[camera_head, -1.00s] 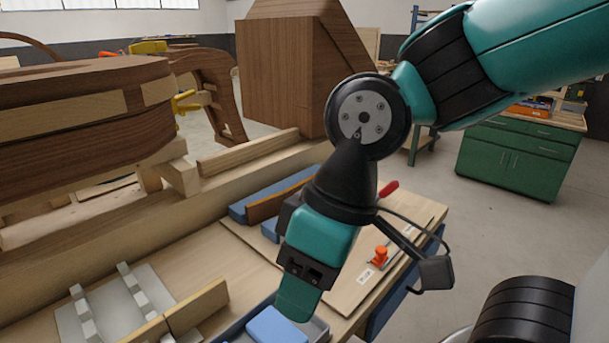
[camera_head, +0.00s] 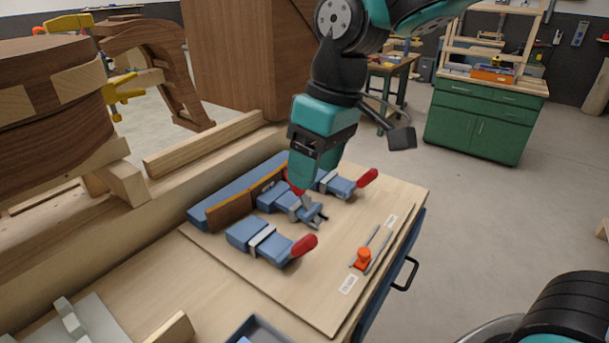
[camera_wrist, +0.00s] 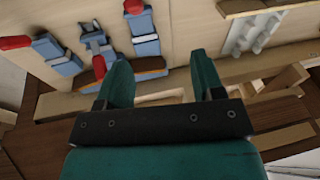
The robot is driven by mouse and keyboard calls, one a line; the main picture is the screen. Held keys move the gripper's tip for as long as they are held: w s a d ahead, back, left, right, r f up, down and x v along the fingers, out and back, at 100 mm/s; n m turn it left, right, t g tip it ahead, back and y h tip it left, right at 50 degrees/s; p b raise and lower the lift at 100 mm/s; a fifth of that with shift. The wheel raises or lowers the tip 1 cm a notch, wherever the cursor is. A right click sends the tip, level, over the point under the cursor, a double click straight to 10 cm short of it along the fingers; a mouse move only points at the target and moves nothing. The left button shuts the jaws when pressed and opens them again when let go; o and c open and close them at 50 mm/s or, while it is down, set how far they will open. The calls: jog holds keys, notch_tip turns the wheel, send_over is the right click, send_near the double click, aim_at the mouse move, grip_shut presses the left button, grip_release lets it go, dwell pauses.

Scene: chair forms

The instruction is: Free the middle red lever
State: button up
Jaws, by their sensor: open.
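Three blue toggle clamps with red levers stand on a wooden board (camera_head: 300,293). The middle clamp (camera_head: 309,214) has its red lever (camera_head: 295,187) partly hidden by my gripper (camera_head: 313,178) in the head view. In the wrist view the middle red lever (camera_wrist: 99,67) points toward the brown strip (camera_wrist: 150,65), opposite to the outer levers. The near red lever (camera_head: 304,245) and far red lever (camera_head: 367,178) point toward the board's front edge. My gripper is open and empty. In the wrist view the middle lever lies just left of my left finger, apparently not between the fingers.
An orange toggle piece (camera_head: 362,258) with rods and labels is on the board's right. A blue bar (camera_head: 232,192) and brown strip (camera_head: 240,205) back the clamps. A large brown wooden block (camera_head: 245,70) stands behind. A dark tray (camera_head: 262,330) is at the front.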

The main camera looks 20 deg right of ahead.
jog(key=w+d+h, duration=0.1)
jog(key=w, duration=1.1)
jog(key=h+p, duration=0.1)
jog(key=p, duration=0.1)
send_over(301, 191)
jog(key=w+a, duration=0.1)
jog(key=w, duration=0.2)
jog(key=f, duration=0.1)
jog(key=shift+m, duration=0.3)
notch_tip(301, 191, down, 17)
jog(key=p, duration=0.4)
jog(key=shift+w+f, duration=0.1)
jog(key=shift+f, duration=0.1)
jog(key=shift+c, duration=0.4)
grip_shut()
jog(key=shift+a, duration=0.1)
